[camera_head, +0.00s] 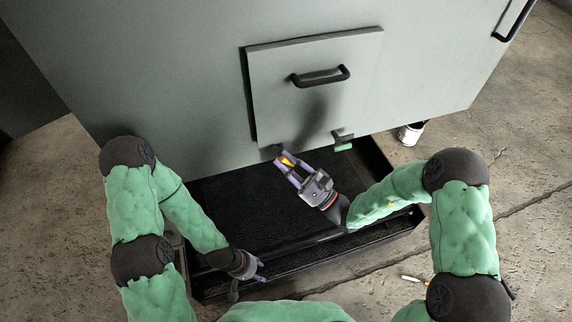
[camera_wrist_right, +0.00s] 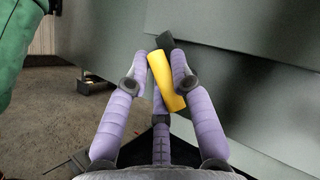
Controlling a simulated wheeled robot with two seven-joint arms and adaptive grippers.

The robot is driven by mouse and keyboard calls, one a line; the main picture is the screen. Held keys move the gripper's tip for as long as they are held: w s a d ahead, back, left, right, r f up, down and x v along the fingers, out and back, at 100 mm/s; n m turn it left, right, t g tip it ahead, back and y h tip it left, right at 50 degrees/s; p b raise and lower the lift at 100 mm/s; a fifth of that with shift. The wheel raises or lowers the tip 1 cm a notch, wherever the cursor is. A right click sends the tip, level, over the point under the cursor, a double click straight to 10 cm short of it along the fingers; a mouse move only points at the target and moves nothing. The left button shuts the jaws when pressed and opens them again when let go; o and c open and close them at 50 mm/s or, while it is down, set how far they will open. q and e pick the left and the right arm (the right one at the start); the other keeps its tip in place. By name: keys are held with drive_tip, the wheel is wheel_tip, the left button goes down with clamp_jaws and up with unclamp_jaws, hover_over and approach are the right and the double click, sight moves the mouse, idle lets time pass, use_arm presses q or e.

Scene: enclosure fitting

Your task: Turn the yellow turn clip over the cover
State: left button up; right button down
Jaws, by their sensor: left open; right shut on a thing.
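The yellow turn clip (camera_head: 287,161) is at the lower left edge of the cover (camera_head: 290,110), a grey square panel with a black handle on the enclosure front. My right gripper (camera_head: 284,163) is shut on the clip, which shows large and tilted between its purple fingers in the right wrist view (camera_wrist_right: 166,82). A black piece (camera_wrist_right: 165,41) adjoins the clip's upper end there. A second clip, green (camera_head: 342,142), sits at the cover's lower right edge. My left gripper (camera_head: 262,271) is open and empty, low over the front of the black tray.
The grey enclosure (camera_head: 190,80) fills the back. A black ribbed tray (camera_head: 235,205) lies below it. A paint can (camera_head: 411,133) stands on the floor at right. A small orange-and-white tool (camera_head: 416,281) lies near my right arm.

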drive_tip(key=m+t, duration=0.2)
drive_tip(key=shift+a+m, duration=0.1)
drive_tip(key=shift+m, duration=0.2)
drive_tip(key=m+t+b, duration=0.1)
drive_tip(key=m+t, duration=0.1)
drive_tip(key=m, duration=0.1)
drive_tip(key=shift+f+t+h, duration=0.1)
drive_tip(key=shift+t+h, duration=0.2)
drive_tip(key=shift+h, duration=0.1)
drive_tip(key=m+t+h+b, duration=0.2)
drive_tip(key=m, duration=0.1)
drive_tip(key=m+t+h+b, duration=0.1)
drive_tip(key=m+t+b, duration=0.1)
drive_tip(key=m+b, duration=0.1)
drive_tip(key=shift+m+t+h, duration=0.4)
drive_tip(key=shift+r+m+t+h+b, duration=0.2)
drive_tip(key=shift+m+t+h+b, duration=0.5)
drive_tip(key=shift+m+h+b, duration=0.4)
drive_tip(key=shift+w, duration=0.1)
drive_tip(key=c, duration=1.1)
unclamp_jaws()
drive_tip(key=shift+c, duration=0.2)
drive_tip(key=shift+o, duration=0.5)
drive_tip(key=shift+w, duration=0.1)
